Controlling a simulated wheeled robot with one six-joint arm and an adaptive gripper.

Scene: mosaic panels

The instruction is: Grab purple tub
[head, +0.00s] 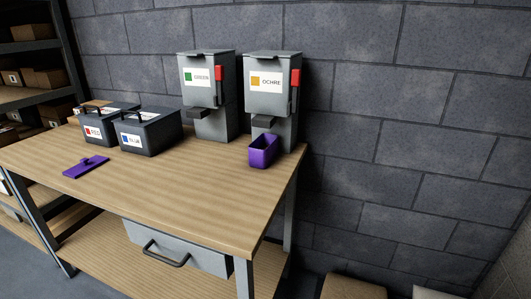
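The purple tub (262,153) is a small open-topped box. It stands upright on the wooden workbench (190,190) near its right end, below the spout of the dispenser labelled OCHRE (271,98). A flat purple piece with a small knob, like a lid (86,167), lies apart from it near the left front of the bench. The inside of the tub is dark, and I cannot tell whether it holds anything. My gripper is not in view.
A dispenser labelled GREEN (208,95) stands left of the OCHRE one. Two dark boxes, labelled RED (98,125) and BLUE (150,132), sit on the bench's left. A drawer (175,245) hangs under the bench top. The middle front of the bench is clear.

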